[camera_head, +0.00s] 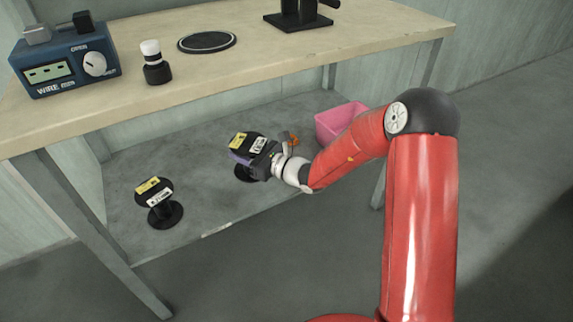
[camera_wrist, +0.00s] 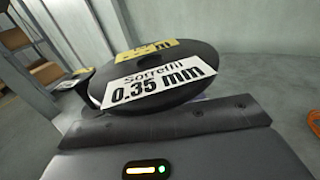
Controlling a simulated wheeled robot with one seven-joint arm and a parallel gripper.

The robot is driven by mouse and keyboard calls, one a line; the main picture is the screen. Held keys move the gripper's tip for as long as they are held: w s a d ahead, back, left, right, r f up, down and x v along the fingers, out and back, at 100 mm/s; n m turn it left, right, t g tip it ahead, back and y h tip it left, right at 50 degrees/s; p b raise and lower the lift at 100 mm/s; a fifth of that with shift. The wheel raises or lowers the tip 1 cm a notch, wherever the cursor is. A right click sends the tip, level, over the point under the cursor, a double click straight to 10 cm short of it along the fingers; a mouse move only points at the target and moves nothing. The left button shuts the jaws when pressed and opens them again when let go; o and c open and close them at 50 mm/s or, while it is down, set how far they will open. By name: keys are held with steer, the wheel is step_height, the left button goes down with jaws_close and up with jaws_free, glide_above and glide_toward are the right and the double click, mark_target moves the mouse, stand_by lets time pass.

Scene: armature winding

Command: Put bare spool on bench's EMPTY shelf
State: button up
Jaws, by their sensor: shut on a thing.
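My gripper (camera_head: 262,158) reaches under the benchtop to the lower shelf (camera_head: 215,215) and is shut on a black spool (camera_head: 252,140) with a yellow and a white label. In the wrist view the held spool (camera_wrist: 160,75) reads "0.35 mm" on its white label. A bit of purple shows below its top flange in the head view. Its lower flange is low over the shelf; I cannot tell whether it touches. A second black spool (camera_head: 158,210) stands upright on the shelf to the left, with no wire visible on its core.
A pink bin (camera_head: 340,120) stands on the shelf to the right, with a small orange thing (camera_head: 293,139) near my gripper. The benchtop (camera_head: 215,75) above holds a blue wire meter (camera_head: 65,65), a black-and-white bottle (camera_head: 155,65), a round black disc (camera_head: 207,42) and a black stand (camera_head: 300,15).

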steer(key=s+a+r+b, duration=0.1)
steer(key=s+a+r, duration=0.1)
steer(key=a, duration=0.5)
steer(key=shift+n+g, duration=0.3)
steer(key=shift+s+f+b, duration=0.15)
steer(key=shift+f+b, duration=2.3)
steer(key=shift+f, duration=1)
steer(key=shift+f+b, duration=0.4)
steer(key=shift+f, duration=0.15)
steer(key=o, duration=1.2)
steer(key=shift+c, duration=0.2)
